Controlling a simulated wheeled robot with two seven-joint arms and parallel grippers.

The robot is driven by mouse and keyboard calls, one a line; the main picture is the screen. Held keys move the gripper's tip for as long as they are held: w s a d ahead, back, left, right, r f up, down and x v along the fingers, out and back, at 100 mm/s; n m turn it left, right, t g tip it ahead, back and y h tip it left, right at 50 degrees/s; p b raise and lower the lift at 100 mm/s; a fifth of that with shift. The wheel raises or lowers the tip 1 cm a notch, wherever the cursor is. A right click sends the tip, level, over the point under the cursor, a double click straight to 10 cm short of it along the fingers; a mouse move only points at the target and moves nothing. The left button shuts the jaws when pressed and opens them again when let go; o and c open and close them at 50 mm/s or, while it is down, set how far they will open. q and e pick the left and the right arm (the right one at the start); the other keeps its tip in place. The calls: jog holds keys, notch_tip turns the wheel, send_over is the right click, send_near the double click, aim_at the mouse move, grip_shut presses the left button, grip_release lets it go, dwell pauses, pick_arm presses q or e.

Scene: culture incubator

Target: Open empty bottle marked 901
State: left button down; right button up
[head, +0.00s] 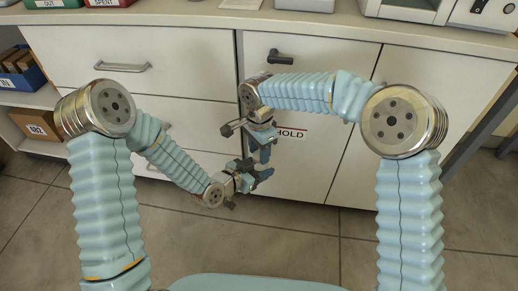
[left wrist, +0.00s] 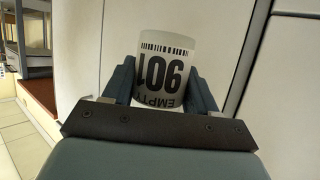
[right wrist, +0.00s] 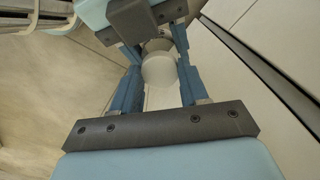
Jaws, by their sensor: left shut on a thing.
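The bottle (left wrist: 165,68) is white, with a barcode, "901" and "EMPTY" printed on it; the text appears upside down in the left wrist view. My left gripper (left wrist: 160,85) is shut on its sides. In the head view my left gripper (head: 258,172) is low in front of the cabinet, and I cannot make out the bottle there. My right gripper (head: 263,152) is just above it, pointing down. In the right wrist view the bottle's pale round top (right wrist: 158,70) shows between the fingers of my right gripper (right wrist: 157,65), which look open with narrow gaps.
White cabinet doors and drawers (head: 190,50) stand close behind the grippers, one door marked "HOLD". A counter (head: 210,18) above carries bins labelled "OUT" (head: 55,3) and "SPENT" (head: 108,3). A blue bin (head: 22,82) and a box marked 902 (head: 37,127) sit on shelves at left. Floor is clear.

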jog(key=shift+w+a+r, duration=0.1)
jog(key=shift+w+a, duration=0.05)
jog(key=shift+w, duration=0.05)
jog(key=shift+c, duration=1.2)
jog(key=shift+c, duration=0.2)
